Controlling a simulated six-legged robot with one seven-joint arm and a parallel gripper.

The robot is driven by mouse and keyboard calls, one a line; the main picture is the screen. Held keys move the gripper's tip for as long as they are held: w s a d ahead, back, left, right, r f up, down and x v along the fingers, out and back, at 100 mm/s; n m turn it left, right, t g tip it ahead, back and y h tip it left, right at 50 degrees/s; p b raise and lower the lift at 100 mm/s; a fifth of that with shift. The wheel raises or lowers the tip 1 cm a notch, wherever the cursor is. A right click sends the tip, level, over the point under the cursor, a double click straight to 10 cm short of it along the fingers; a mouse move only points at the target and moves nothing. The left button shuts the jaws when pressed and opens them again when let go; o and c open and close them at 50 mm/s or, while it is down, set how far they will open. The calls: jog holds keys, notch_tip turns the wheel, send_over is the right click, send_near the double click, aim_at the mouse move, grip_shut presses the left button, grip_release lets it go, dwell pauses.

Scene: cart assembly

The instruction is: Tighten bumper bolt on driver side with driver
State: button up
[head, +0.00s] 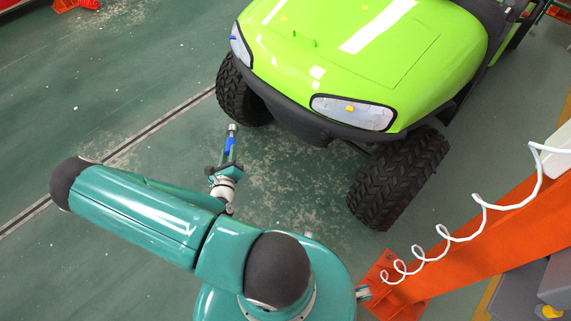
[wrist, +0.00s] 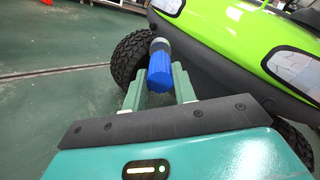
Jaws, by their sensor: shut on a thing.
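My gripper (wrist: 160,88) is shut on a blue driver (wrist: 161,73) with a grey tip, which points forward toward the cart. In the head view my gripper (head: 226,168) holds the driver (head: 230,143) in front of the cart, over the green floor. The lime-green cart (head: 350,60) has a dark bumper (head: 300,122) below its two headlights. The driver tip appears apart from the bumper in the head view. In the wrist view the driver overlaps the bumper (wrist: 205,65) and the front wheel. I cannot make out the bumper bolt in either view.
The cart's front tyres (head: 240,95) and (head: 400,175) stand on either side of the bumper. An orange post (head: 470,250) with a coiled white cable (head: 480,215) stands at the right. The floor at the left is clear.

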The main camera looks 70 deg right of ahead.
jog(key=s+d+f+m+g, duration=0.1)
jog(key=s+d+m+g, duration=0.1)
jog(key=s+g, duration=0.4)
jog(key=s+d+f+m+g, duration=0.1)
jog(key=s+d+m+g, duration=0.2)
jog(key=s+g, duration=0.4)
jog(key=s+m, duration=0.1)
jog(key=s, duration=0.6)
jog(key=shift+f, duration=0.35)
jog(key=shift+a, duration=0.1)
jog(key=shift+x, duration=2.05)
jog(key=shift+s+f, duration=0.1)
jog(key=shift+s+d, duration=0.15)
jog(key=shift+d, duration=0.35)
